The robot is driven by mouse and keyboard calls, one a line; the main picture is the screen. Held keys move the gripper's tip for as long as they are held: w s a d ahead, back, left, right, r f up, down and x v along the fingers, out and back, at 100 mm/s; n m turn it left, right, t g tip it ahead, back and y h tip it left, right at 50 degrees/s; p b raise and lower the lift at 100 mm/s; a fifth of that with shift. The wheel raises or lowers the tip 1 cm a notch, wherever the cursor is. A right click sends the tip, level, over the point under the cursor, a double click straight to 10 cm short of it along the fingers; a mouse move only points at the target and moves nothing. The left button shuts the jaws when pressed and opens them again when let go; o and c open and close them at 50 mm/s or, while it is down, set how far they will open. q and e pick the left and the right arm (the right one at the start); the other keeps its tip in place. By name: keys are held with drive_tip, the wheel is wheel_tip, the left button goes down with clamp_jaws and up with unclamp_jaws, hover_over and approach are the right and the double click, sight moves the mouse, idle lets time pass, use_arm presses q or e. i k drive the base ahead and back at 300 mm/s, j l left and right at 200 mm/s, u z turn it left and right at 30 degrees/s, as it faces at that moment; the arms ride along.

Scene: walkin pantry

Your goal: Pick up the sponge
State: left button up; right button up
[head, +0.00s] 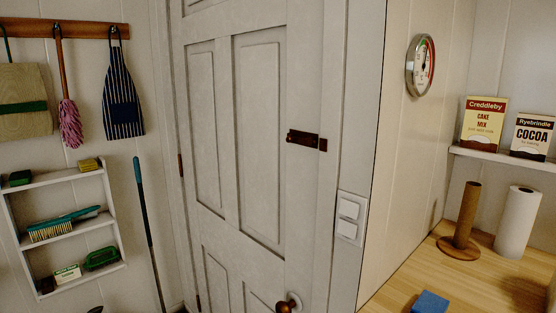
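A blue block (430,303), which looks like a sponge, lies on the wooden counter (383,296) at the bottom right, cut off by the lower edge of the picture. A small yellow and dark block (89,164), also sponge-like, sits on top of the white wall shelf (65,175) at the left. A dark green block (19,178) sits at the other end of that top shelf; I cannot tell what it is. Neither of my grippers can be made out in the head view.
A closed white door (262,140) with a knob fills the middle. On the counter stand a wooden upright holder (467,222) and a paper towel roll (518,222). Brushes (63,223) fill lower shelves. A blue-handled pole (146,220) leans beside the door.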

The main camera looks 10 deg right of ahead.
sight(22, 177)
drive_tip(key=u, duration=1.05)
drive_tip(key=i, duration=0.1)
